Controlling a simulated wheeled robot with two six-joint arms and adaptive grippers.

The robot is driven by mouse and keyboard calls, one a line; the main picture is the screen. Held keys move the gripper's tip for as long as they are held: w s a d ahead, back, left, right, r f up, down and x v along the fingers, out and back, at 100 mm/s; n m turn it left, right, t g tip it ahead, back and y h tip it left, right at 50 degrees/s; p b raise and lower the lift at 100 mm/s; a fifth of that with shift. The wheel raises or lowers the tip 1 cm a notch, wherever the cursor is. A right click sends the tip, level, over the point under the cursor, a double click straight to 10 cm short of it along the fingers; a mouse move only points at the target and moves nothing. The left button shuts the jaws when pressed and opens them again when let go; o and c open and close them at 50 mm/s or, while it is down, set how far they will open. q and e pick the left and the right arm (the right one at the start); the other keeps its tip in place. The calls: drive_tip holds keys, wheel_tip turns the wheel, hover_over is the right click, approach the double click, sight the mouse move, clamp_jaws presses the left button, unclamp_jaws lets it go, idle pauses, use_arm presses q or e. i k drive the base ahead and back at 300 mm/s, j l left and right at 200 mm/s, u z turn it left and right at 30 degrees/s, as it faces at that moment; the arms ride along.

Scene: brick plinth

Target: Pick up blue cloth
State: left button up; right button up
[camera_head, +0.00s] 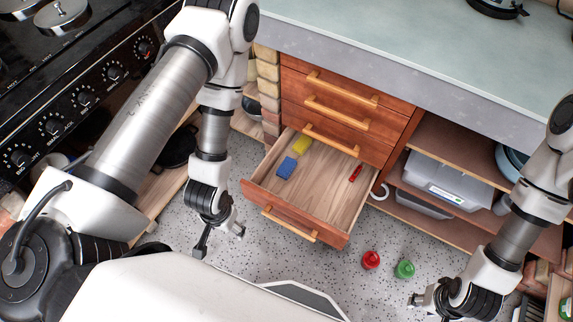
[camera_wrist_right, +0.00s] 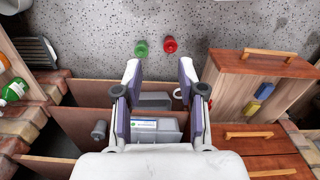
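The blue cloth (camera_head: 287,167) looks like a small folded blue block lying flat in the open drawer (camera_head: 325,190), towards its left side. It also shows in the right wrist view (camera_wrist_right: 252,107). A yellow item (camera_head: 302,145) lies just behind it. My left gripper (camera_head: 220,239) is open and empty, to the left of the drawer and in front of it, apart from the cloth. My right gripper (camera_head: 424,301) is at the lower right, well away from the drawer. The right wrist view shows its fingers (camera_wrist_right: 160,75) spread with nothing between them.
A small red item (camera_head: 355,172) lies at the drawer's right side. A red bottle (camera_head: 371,260) and a green bottle (camera_head: 404,269) stand on the speckled floor. Shelves with grey bins (camera_head: 450,180) are right of the drawers, under the counter (camera_head: 420,45). A stove (camera_head: 85,85) is at left.

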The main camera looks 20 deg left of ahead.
sight(285, 170)
drive_tip(key=i+l+u, duration=0.1)
drive_tip(key=u, duration=0.4)
drive_tip(key=i+l+u, duration=0.1)
drive_tip(key=u, duration=0.4)
drive_tip(key=i+l+u, duration=0.15)
drive_tip(key=u, duration=0.3)
